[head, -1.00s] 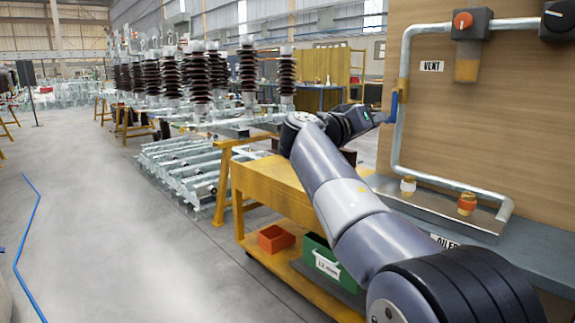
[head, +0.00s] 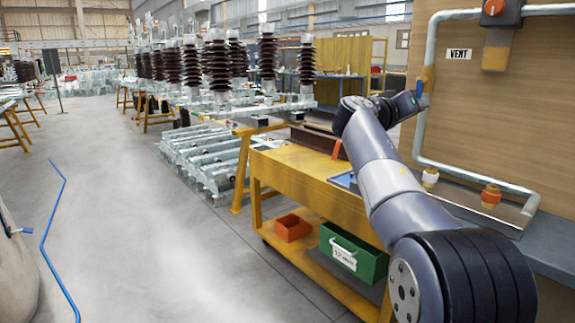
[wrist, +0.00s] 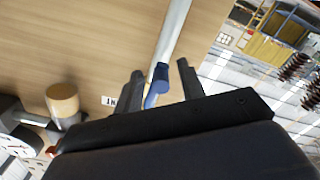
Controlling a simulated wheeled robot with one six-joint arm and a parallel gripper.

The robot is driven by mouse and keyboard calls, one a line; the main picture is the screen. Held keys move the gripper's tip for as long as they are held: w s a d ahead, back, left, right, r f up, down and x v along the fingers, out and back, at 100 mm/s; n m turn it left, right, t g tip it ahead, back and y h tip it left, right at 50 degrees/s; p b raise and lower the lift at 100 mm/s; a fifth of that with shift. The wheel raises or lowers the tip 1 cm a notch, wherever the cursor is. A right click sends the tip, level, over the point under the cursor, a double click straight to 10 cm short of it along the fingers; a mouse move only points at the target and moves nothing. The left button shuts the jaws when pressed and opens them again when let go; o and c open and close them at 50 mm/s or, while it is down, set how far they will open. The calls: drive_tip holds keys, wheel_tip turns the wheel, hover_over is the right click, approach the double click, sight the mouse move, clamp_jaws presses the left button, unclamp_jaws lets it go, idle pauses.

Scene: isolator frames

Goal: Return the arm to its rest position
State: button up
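My gripper (head: 416,101) is at the end of my outstretched arm, in front of the wooden panel (head: 520,110) in the head view. In the wrist view my gripper (wrist: 160,68) is open, its two dark fingers well apart. A blue valve handle (wrist: 157,84) on a grey pipe (wrist: 173,35) shows between the fingers. I cannot tell whether they touch it. In the head view the blue handle (head: 419,87) is close to the gripper tip, partly hidden. Nothing is seen held.
A yellow cart (head: 300,172) stands below my arm, with a red bin (head: 292,228) and a green bin (head: 352,256) on its lower shelf. An orange-knobbed valve (head: 495,10) is on the panel. Insulator columns stand behind on the left. The floor (head: 140,230) at left is mostly clear.

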drive_tip(key=shift+a, duration=0.1)
drive_tip(key=shift+a, duration=0.2)
drive_tip(key=v, duration=1)
drive_tip(key=x, duration=1.1)
drive_tip(key=shift+s, duration=0.1)
drive_tip(key=shift+s+d+r+n+p, duration=0.1)
drive_tip(key=shift+s+r+n+p, duration=0.05)
drive_tip(key=shift+s+n+p, duration=0.4)
drive_tip(key=shift+f+n, duration=0.25)
